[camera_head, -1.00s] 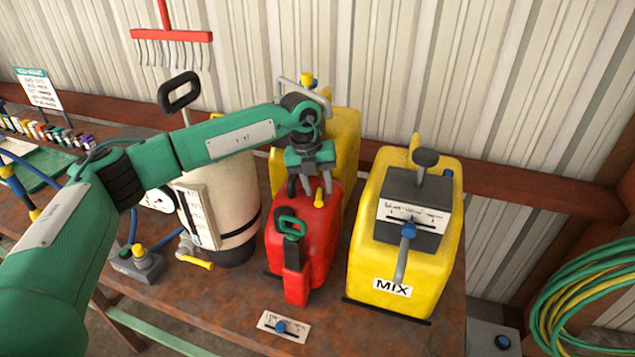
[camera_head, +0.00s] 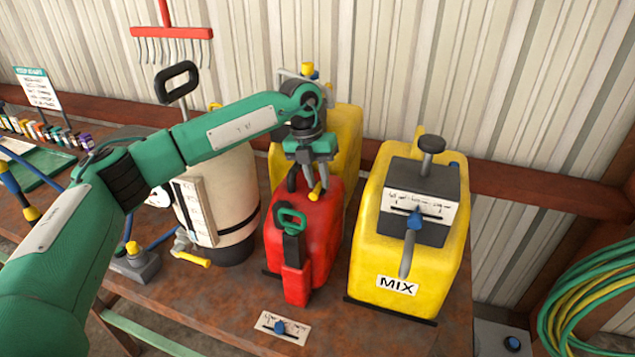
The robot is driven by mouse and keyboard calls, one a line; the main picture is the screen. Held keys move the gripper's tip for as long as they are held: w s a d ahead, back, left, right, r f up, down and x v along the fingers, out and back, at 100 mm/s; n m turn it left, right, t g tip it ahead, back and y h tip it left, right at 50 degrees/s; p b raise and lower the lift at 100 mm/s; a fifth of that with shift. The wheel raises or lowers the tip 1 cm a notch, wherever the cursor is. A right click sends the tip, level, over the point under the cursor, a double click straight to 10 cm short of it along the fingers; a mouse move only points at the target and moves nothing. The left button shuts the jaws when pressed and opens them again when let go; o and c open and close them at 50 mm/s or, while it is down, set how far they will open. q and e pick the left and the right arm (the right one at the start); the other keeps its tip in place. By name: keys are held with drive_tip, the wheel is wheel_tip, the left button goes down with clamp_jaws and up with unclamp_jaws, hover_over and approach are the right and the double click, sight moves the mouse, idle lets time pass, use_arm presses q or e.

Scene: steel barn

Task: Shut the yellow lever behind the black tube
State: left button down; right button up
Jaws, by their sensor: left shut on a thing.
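A red can (camera_head: 317,245) stands on the bench in the middle of the view. Behind the tube, on top of the can, is a small yellow lever (camera_head: 315,191), leaning to one side. My left gripper (camera_head: 312,182) reaches down over the can from behind, with its fingers closed on the yellow lever. The fingers partly hide the lever's upper end. My right gripper is not in view.
A yellow MIX container (camera_head: 447,265) stands close to the right, and another yellow container (camera_head: 347,150) is behind the can. A cream tank (camera_head: 236,180) is at the left. Green hoses (camera_head: 560,300) hang at the right.

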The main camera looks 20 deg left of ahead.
use_arm(q)
drive_tip(key=c, duration=1.4)
unclamp_jaws()
